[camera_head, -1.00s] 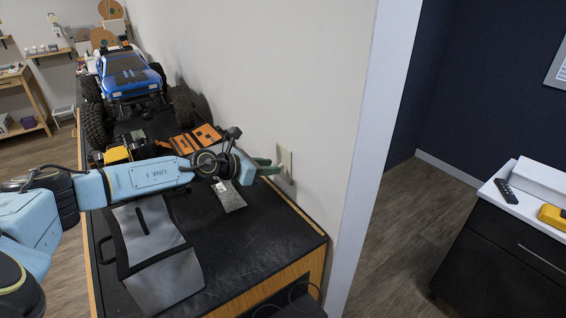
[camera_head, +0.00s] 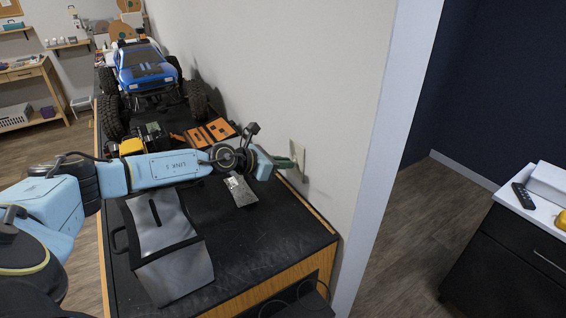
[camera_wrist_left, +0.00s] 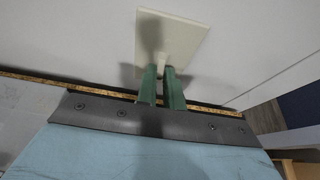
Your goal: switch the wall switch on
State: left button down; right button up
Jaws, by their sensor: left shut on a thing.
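The wall switch (camera_head: 298,155) is a pale plate on the light wall above the far right edge of the workbench. In the left wrist view the plate (camera_wrist_left: 187,38) looks tilted, with a small pale lever (camera_wrist_left: 161,60) sticking out. My left gripper (camera_head: 289,163) reaches the plate from the left. In the wrist view its green fingertips (camera_wrist_left: 162,70) are shut on the lever, one on each side, with a narrow gap between them. The fingers partly hide the lever, and I cannot tell its exact position. My right gripper is not in view.
The black-topped workbench (camera_head: 262,245) carries a grey bag (camera_head: 175,265), a small silver packet (camera_head: 240,190), orange parts (camera_head: 212,131) and a blue crawler truck (camera_head: 143,67). A white door frame (camera_head: 385,150) stands right of the switch. Floor is open beyond it.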

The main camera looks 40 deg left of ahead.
pick_arm(q)
jog(key=shift+w+d+r+g+y+p, duration=0.15)
jog(key=shift+r+g+y+p, duration=0.3)
jog(key=shift+g, duration=0.6)
jog(key=shift+w+r+g+y+p, duration=0.2)
jog(key=shift+r+g+y+p, duration=0.25)
jog(key=shift+g, duration=0.55)
jog(key=shift+w+d+r+g+y+p, duration=0.1)
jog(key=shift+w+r+g+y+p, duration=0.3)
jog(key=shift+g, duration=0.65)
jog(key=shift+s+f, duration=0.15)
jog(key=shift+s, duration=0.05)
jog(key=c, duration=1.5)
grip_release()
jog(key=b+v, duration=0.2)
jog(key=v, duration=1.1)
jog(key=shift+a+r+b, duration=0.1)
jog(key=shift+r+b, duration=0.15)
jog(key=shift+b, duration=0.05)
